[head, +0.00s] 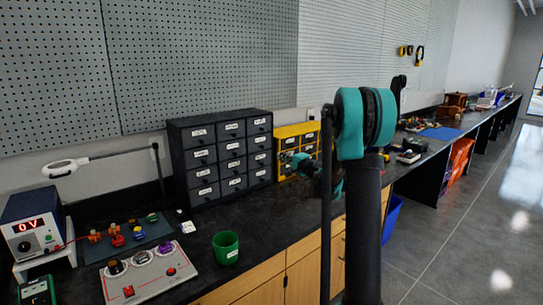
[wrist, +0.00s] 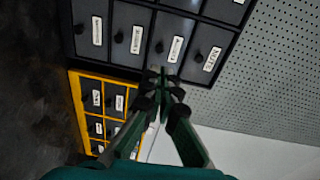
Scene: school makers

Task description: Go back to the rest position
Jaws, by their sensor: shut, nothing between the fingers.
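My gripper (wrist: 163,72) shows in the wrist view with its two fingers together at the tips and nothing between them. In the head view my gripper (head: 283,157) is small, held above the black worktop in front of the yellow drawer unit, partly hidden by my own arm. In the wrist view the dark drawer unit (wrist: 150,14) is ahead of the fingertips and the yellow drawer unit (wrist: 75,112) is beside them. Whether the fingers touch anything cannot be told.
The black drawer unit (head: 221,155) and yellow drawer unit (head: 297,135) stand against the pegboard wall (head: 215,60). A green cup (head: 226,247), a control panel (head: 150,278) and a power supply reading 0V (head: 33,228) stand on the worktop. Open floor (head: 450,240) lies to the right.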

